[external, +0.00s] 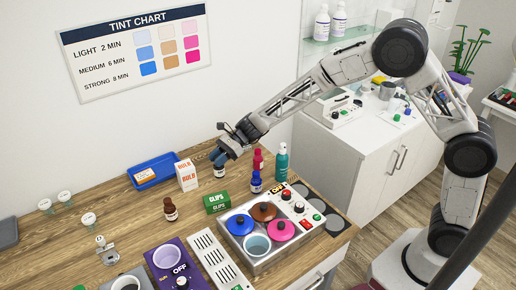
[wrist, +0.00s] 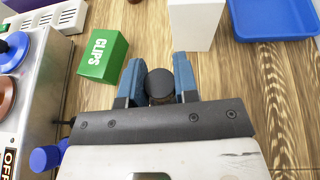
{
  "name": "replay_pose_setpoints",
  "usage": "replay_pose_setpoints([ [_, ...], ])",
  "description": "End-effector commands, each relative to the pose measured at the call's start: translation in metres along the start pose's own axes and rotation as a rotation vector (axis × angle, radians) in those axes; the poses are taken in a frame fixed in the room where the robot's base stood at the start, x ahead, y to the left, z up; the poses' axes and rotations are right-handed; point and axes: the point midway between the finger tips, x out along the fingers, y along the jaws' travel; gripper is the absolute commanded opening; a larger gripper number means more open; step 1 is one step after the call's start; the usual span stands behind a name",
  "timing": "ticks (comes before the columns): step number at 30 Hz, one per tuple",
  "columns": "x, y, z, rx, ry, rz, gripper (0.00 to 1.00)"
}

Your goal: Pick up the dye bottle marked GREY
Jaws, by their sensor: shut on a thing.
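My gripper (external: 219,158) is over the wooden counter and points down. In the wrist view its blue fingers (wrist: 159,84) are shut on a small bottle with a round black cap (wrist: 159,80), one finger on each side. In the external view this dark-capped bottle (external: 219,171) hangs or stands upright below the fingers, with a pale label on it. The label is too small to read, and I cannot tell whether the bottle touches the counter. A brown bottle (external: 170,209) stands to the left and nearer. A blue bottle (external: 256,183) stands to the right; their markings are unreadable.
A white BULB box (external: 186,175) and blue tray (external: 155,171) are left of my gripper. A green CLIPS box (external: 216,202) is in front. The metal warmer with coloured lids (external: 264,257), a red bottle (external: 258,160) and a teal bottle (external: 281,163) are to the right.

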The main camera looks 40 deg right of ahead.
Motion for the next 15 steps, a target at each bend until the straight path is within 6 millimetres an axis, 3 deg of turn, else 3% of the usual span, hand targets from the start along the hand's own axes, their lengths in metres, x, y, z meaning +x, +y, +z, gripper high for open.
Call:
replay_pose_setpoints([
  [9,-0.019,0.0,0.046,-0.004,-0.001,-0.001,0.0],
  [15,-0.027,0.0,0.066,-0.002,0.0,0.0,0.0],
])
